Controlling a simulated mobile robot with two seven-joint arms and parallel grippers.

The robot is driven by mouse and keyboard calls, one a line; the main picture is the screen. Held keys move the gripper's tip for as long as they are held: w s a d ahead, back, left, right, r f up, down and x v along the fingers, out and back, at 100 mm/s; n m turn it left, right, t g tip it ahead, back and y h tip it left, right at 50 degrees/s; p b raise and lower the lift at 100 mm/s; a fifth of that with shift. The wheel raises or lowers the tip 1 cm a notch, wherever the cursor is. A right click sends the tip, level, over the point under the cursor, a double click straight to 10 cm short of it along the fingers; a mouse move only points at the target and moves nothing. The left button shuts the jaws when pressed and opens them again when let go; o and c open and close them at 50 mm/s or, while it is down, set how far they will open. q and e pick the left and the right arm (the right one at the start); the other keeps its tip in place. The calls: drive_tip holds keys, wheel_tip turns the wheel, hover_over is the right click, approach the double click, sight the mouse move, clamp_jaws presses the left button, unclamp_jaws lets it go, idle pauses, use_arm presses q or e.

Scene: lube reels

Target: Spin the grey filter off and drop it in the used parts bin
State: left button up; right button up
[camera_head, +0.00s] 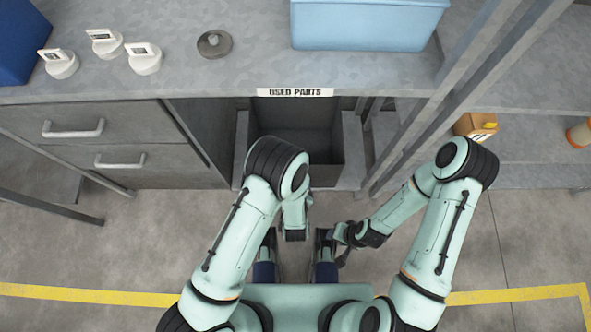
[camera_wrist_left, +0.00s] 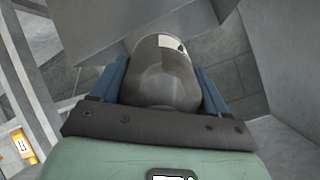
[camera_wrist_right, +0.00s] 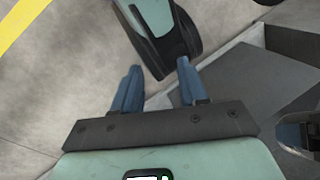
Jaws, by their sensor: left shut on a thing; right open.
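The grey filter (camera_wrist_left: 165,75), a rounded grey can with a white label patch near its far end, sits between the blue fingers of my left gripper (camera_wrist_left: 162,68), which is shut on it. In the head view my left forearm hides this gripper and the filter. The used parts bin (camera_head: 325,150) is an open dark grey box under the bench, below the "USED PARTS" label (camera_head: 295,92). My left elbow and forearm are in front of its left part. My right gripper (camera_wrist_right: 155,85) is open and empty, low and to the right of my left forearm in the head view.
Several white fittings (camera_head: 103,42) and a grey disc (camera_head: 214,43) stand on the bench top. A light blue tub (camera_head: 370,22) is at the back. Drawers (camera_head: 95,145) flank the bin on the left; a shelf rack with an orange-brown box (camera_head: 475,126) is on the right.

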use_arm(q)
drive_tip(key=w+b, duration=0.3)
drive_tip(key=w, duration=1.4)
drive_tip(key=shift+w+b, duration=0.3)
drive_tip(key=shift+b, duration=0.1)
use_arm(e)
drive_tip(key=w+d+f+t+h, duration=0.1)
drive_tip(key=w+d+f+t, duration=0.1)
drive_tip(key=w, duration=0.4)
drive_tip(key=shift+d+f, duration=0.45)
drive_tip(key=shift+f, duration=0.75)
use_arm(q)
drive_tip(key=shift+r, duration=0.1)
drive_tip(key=o, duration=1.3)
drive_tip(key=p+v, duration=0.3)
drive_tip(key=v, duration=1)
drive_tip(key=shift+s+p, duration=0.25)
drive_tip(key=shift+p, duration=0.05)
use_arm(e)
drive_tip(key=s+a+r+g+y, duration=0.1)
drive_tip(key=s+a+r, duration=0.1)
drive_tip(key=s+r, duration=0.2)
drive_tip(key=shift+s+a+g, duration=0.4)
drive_tip(key=shift+s, duration=0.45)
drive_tip(key=shift+r, duration=0.1)
